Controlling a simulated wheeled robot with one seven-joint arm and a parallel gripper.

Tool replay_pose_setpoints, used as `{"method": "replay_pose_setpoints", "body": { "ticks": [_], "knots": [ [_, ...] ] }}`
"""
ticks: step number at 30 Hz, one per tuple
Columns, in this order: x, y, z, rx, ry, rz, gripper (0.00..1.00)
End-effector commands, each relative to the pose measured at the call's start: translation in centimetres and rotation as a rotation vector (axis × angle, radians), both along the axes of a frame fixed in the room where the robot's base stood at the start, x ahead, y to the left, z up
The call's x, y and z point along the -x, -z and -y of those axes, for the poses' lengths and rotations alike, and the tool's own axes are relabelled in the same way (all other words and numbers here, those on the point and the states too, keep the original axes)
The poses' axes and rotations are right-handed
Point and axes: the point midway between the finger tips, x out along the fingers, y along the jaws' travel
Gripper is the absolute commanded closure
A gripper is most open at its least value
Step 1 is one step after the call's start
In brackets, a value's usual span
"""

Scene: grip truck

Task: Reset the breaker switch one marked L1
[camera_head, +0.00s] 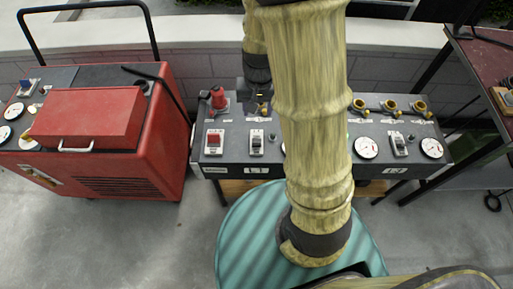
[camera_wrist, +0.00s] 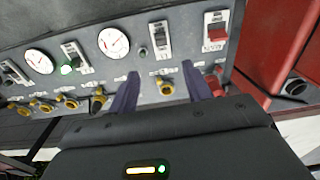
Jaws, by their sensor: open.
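The L1 breaker switch (camera_head: 257,143) is a grey toggle on a pale plate, above an L1 label (camera_head: 256,170) on the dark sloped panel (camera_head: 235,155). In the wrist view, the same switch (camera_wrist: 160,38) appears inverted, just beyond the fingertips. I cannot tell its lever position clearly. My gripper (camera_wrist: 160,68) is open and empty, its two dark fingers on either side of a yellow ring fitting, apart from the switch. In the head view, my gripper (camera_head: 258,92) is small and dark above the panel's back edge.
A red MAIN switch (camera_head: 214,139) sits left of L1; a red connector (camera_head: 218,98) stands behind it. Another breaker switch (camera_head: 399,146) is at the right. A red cart (camera_head: 150,150) stands left. My arm hides the panel's middle. In the wrist view, a green light (camera_wrist: 66,70) glows.

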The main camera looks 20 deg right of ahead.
Motion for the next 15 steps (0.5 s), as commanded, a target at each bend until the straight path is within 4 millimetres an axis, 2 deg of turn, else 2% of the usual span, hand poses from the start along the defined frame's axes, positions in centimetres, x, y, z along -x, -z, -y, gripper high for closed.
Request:
{"method": "replay_pose_setpoints", "body": {
  "ticks": [1, 3, 15],
  "knots": [
    [-0.6, 2.2, 0.0, 0.005, 0.017, -0.016, 0.51],
    [-1.1, 3.0, 0.0, 0.009, 0.039, -0.027, 0.51],
    [-1.3, 3.1, 0.0, 0.011, 0.051, -0.033, 0.51]
  ]
}}
